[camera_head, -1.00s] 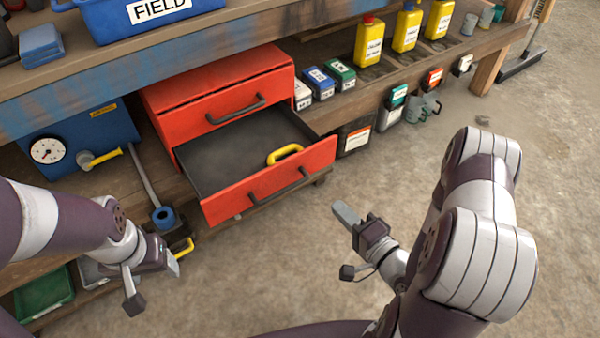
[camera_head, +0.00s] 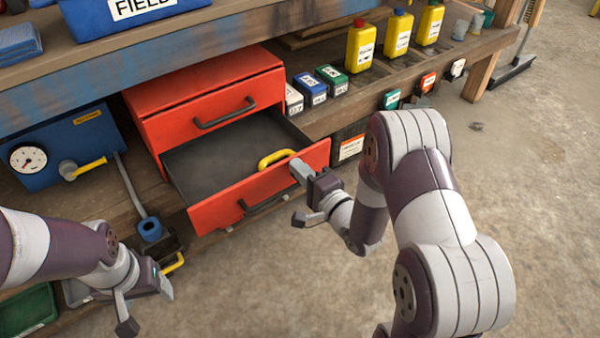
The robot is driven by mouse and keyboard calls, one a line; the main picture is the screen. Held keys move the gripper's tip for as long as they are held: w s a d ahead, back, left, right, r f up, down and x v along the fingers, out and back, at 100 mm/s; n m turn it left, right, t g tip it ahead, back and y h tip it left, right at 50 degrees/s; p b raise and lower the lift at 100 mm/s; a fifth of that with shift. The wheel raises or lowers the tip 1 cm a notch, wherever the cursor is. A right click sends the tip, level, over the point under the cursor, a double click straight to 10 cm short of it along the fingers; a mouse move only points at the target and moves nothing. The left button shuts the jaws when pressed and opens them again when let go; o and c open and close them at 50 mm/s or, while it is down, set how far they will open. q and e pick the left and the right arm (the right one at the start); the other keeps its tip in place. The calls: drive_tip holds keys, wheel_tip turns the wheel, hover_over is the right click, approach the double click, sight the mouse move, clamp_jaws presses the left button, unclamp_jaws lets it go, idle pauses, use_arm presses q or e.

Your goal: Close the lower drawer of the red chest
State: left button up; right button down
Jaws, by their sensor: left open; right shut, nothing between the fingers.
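The red chest (camera_head: 205,88) stands on the lower shelf of the bench. Its lower drawer (camera_head: 222,205) is pulled out and shows a dark, mostly bare inside. A yellow handle-shaped item (camera_head: 276,158) shows at the drawer's right part, by the front panel. My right gripper (camera_head: 299,170) is shut and empty; its fingertips overlap the right part of the drawer's front panel, and I cannot tell whether they touch it. My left gripper (camera_head: 150,296) is open, low at the left, apart from the chest.
A blue box with a gauge (camera_head: 62,150) stands left of the chest. Small labelled tins (camera_head: 312,88) stand right of it, with yellow bottles (camera_head: 397,35) further right. The bench top overhangs the chest. The floor in front is clear.

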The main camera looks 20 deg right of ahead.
drive_tip(key=shift+w, duration=0.1)
drive_tip(key=x, duration=1.5)
drive_tip(key=shift+f, duration=0.1)
